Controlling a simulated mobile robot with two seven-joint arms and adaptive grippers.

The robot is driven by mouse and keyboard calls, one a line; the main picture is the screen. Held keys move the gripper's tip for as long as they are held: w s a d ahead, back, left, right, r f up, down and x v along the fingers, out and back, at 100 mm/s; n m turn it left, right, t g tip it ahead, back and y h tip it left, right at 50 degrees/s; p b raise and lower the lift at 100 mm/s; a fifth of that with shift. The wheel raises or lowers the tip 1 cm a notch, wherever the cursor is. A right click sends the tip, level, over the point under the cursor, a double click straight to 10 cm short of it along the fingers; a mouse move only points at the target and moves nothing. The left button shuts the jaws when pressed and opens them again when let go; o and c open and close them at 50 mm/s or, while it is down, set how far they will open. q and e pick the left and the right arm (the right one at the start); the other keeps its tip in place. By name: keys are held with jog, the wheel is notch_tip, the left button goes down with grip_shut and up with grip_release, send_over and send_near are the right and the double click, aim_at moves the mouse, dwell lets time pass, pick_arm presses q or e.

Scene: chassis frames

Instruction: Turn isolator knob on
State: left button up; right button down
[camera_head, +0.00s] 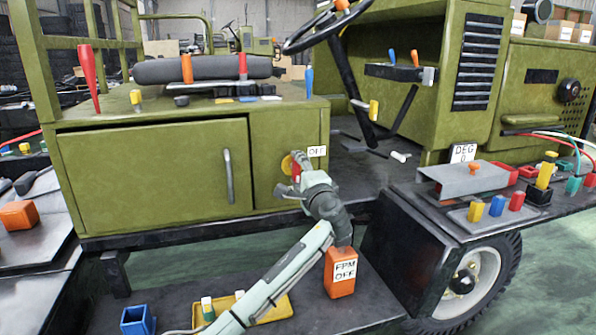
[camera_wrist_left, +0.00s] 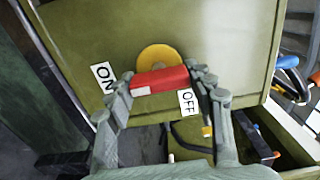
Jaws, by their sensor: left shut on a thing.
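The isolator knob is a red bar handle (camera_wrist_left: 160,80) on a round yellow disc (camera_wrist_left: 158,56), mounted on the green cabinet face. In the wrist view the bar lies nearly level, with a white mark on its left end. The ON label (camera_wrist_left: 103,77) is to its left and the OFF label (camera_wrist_left: 187,101) is below its right end. My left gripper (camera_wrist_left: 163,83) is shut on the red handle, one finger at each end. In the head view the gripper (camera_head: 302,170) covers part of the knob (camera_head: 295,167), beside the OFF label (camera_head: 317,151). My right gripper is out of view.
A green cabinet door (camera_head: 150,180) with a grey handle is left of the knob. An orange block labelled FPM OFF (camera_head: 341,272) stands on the lower step near my left arm. A yellow tray (camera_head: 275,312) is below. A steering wheel (camera_head: 318,30) is above right.

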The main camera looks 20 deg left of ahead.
pick_arm(q)
jog(key=o, duration=1.2)
jog(key=shift+c, duration=0.2)
jog(key=v, duration=1.2)
jog(key=shift+w, duration=0.1)
jog(key=x, duration=1.2)
